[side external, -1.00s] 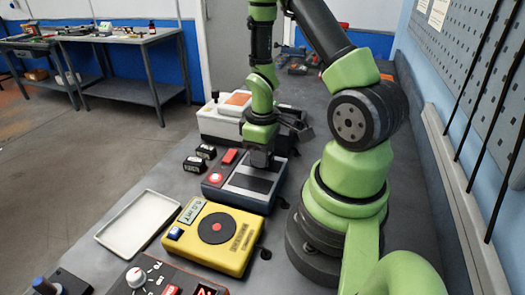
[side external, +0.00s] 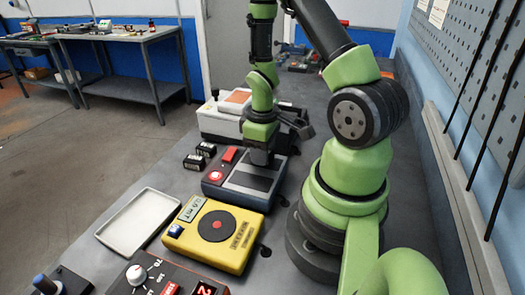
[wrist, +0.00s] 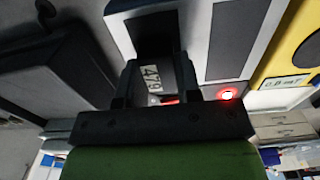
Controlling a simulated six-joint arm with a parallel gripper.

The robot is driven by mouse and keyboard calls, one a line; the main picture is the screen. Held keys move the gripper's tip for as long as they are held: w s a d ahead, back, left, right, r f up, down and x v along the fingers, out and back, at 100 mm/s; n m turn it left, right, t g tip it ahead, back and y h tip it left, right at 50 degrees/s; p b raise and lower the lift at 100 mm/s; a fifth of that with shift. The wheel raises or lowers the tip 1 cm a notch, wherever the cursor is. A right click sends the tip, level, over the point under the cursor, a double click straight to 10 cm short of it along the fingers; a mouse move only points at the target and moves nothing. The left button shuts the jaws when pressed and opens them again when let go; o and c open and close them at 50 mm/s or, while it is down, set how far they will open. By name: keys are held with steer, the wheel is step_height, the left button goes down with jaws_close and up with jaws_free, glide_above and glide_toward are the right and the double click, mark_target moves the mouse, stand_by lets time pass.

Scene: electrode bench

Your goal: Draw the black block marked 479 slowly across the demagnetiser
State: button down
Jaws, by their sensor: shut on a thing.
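The demagnetiser (side external: 229,191) is a dark blue box with a grey top, dark plates, a red switch and a red lamp. It also shows in the wrist view (wrist: 197,43), its lamp glowing (wrist: 228,94). My gripper (wrist: 155,83) is shut on the black block marked 479 (wrist: 151,76), its white label facing the wrist camera. In the side view my gripper (side external: 261,155) points down over the far part of the demagnetiser's top. The block is mostly hidden there. I cannot tell whether it touches the top.
Two black labelled blocks (side external: 193,161) (side external: 206,150) stand left of the demagnetiser. A yellow meter (side external: 214,236) with a round black pad sits nearer the camera, beside an empty white tray (side external: 137,223). A pale instrument (side external: 218,122) stands behind. A control box (side external: 160,281) is at the front.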

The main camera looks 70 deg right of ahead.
mark_target(250, 183)
steer(key=shift+a, duration=3.75)
steer(key=shift+r, duration=0.15)
steer(key=shift+a+r, duration=0.25)
steer(key=shift+r, duration=0.85)
steer(key=shift+a+r, duration=0.25)
steer(key=shift+r, duration=0.8)
steer(key=shift+r, duration=0.15)
steer(key=shift+r, duration=2.1)
